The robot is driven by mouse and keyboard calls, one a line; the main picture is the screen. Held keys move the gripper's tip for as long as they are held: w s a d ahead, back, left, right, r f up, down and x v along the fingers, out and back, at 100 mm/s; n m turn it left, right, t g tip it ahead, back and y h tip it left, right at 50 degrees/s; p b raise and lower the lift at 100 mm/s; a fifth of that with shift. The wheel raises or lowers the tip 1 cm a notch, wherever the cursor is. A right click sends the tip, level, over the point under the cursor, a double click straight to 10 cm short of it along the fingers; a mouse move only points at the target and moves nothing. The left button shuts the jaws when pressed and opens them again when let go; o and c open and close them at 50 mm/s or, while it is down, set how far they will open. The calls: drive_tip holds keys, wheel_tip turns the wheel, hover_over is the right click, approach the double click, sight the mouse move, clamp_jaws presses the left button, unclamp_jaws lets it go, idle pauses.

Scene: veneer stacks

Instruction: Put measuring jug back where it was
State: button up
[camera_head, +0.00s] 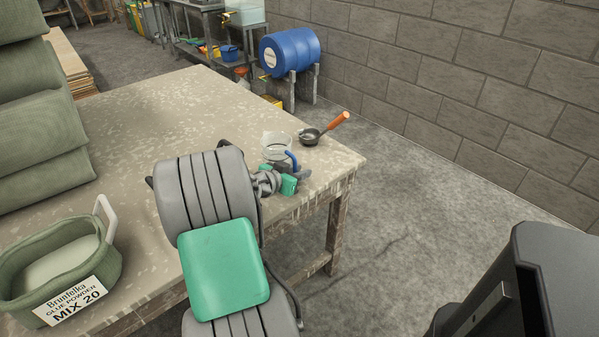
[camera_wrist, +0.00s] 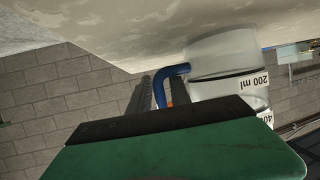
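The measuring jug (camera_head: 276,143) is a clear jug with a blue handle, near the far right corner of the worktable (camera_head: 150,120). In the wrist view, which is upside down, the jug (camera_wrist: 222,62) shows black marks such as 200 ml, with its base close to or on the tabletop. My gripper (camera_head: 289,168) is at the near side of the jug. In the wrist view its two dark fingers (camera_wrist: 162,92) are on either side of the blue handle and appear closed on it. The fingertips' exact contact is partly hidden.
The middle of the tabletop is clear.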

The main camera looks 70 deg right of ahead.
drive_tip(key=shift+o, duration=0.7)
drive_tip(key=shift+r, duration=0.1)
drive_tip(key=shift+w+a+r+p, duration=0.1)
drive_tip(key=shift+a+r+p, duration=0.1)
drive_tip(key=shift+p, duration=0.1)
drive_tip(key=v, duration=0.7)
drive_tip(key=shift+a+p, duration=0.1)
drive_tip(key=shift+p, duration=0.2)
